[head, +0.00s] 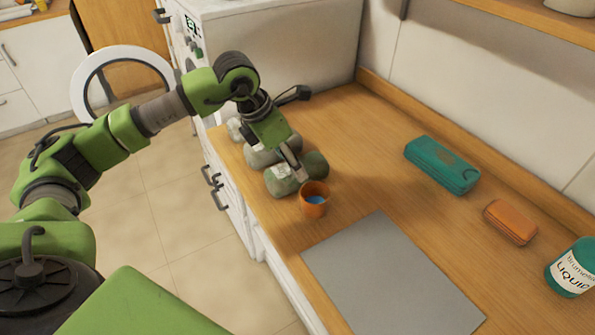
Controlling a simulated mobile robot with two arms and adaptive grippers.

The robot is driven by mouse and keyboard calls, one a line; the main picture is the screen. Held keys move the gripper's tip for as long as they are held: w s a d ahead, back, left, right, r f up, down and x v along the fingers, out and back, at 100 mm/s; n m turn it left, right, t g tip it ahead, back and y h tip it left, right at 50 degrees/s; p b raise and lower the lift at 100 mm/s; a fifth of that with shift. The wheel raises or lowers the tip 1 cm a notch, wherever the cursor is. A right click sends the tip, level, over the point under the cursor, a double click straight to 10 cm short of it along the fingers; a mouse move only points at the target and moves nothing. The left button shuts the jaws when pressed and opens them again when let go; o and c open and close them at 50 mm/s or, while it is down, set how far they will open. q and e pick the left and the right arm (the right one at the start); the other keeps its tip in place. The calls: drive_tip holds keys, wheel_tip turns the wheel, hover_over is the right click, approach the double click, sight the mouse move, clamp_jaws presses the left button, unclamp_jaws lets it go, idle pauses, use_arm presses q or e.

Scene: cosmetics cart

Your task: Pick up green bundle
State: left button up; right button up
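A dull green rolled bundle (281,183) lies on the wooden counter near its left edge, with a pale label or band on it. My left gripper (300,172) reaches down over the middle of this bundle and hides part of it. The fingers are at the bundle, but I cannot tell whether they are open or closed on it. A greyer bundle (259,156) lies just behind it, partly covered by my gripper. My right gripper is not in view.
A small orange cup (314,206) with something blue inside stands close in front of the green bundle. A grey mat (390,285) lies nearer. A teal case (441,164), an orange case (510,222) and a labelled jar (572,268) are at right. The middle counter is clear.

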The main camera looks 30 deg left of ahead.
use_arm(q)
drive_tip(key=shift+w+f, duration=0.15)
drive_tip(key=shift+f, duration=0.05)
drive_tip(key=p+x, duration=0.1)
drive_tip(key=x, duration=0.1)
drive_tip(key=p+x, duration=0.1)
drive_tip(key=x, duration=0.1)
drive_tip(key=shift+w+d, duration=0.2)
drive_tip(key=shift+w, duration=0.1)
drive_tip(key=shift+w+f, duration=0.1)
drive_tip(key=shift+f, duration=0.2)
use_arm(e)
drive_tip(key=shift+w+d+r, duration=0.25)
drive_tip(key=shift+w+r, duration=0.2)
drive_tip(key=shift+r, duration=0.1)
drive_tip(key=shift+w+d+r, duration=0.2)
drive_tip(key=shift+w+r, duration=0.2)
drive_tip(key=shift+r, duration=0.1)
use_arm(q)
drive_tip(key=c, duration=0.9)
drive_tip(key=shift+o, duration=0.2)
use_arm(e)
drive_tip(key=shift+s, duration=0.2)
use_arm(q)
drive_tip(key=shift+c, duration=0.2)
